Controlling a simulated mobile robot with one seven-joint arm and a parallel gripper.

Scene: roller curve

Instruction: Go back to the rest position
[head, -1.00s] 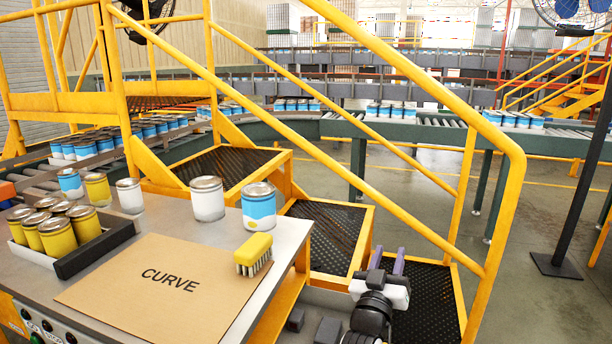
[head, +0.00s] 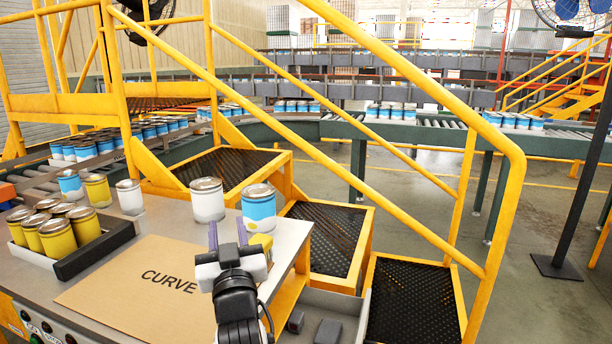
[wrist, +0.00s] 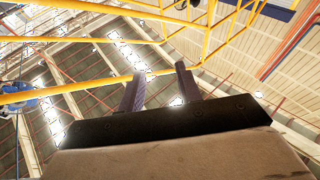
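My gripper (head: 228,235) is over the right part of the worktable in the head view, in front of the yellow brush (head: 262,242), which it mostly hides. In the wrist view my gripper (wrist: 160,85) points up towards the roof. Its two purple fingers stand apart with nothing between them. The brown CURVE board (head: 120,285) lies flat on the table, and my arm covers its right part.
The table (head: 185,228) also bears a dark tray (head: 95,252) of yellow cans, a blue-and-white can (head: 258,210) and several other cans. Yellow handrails (head: 400,180) and black steps (head: 322,240) stand just right of the table. A grey bin (head: 345,318) lies below its right edge.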

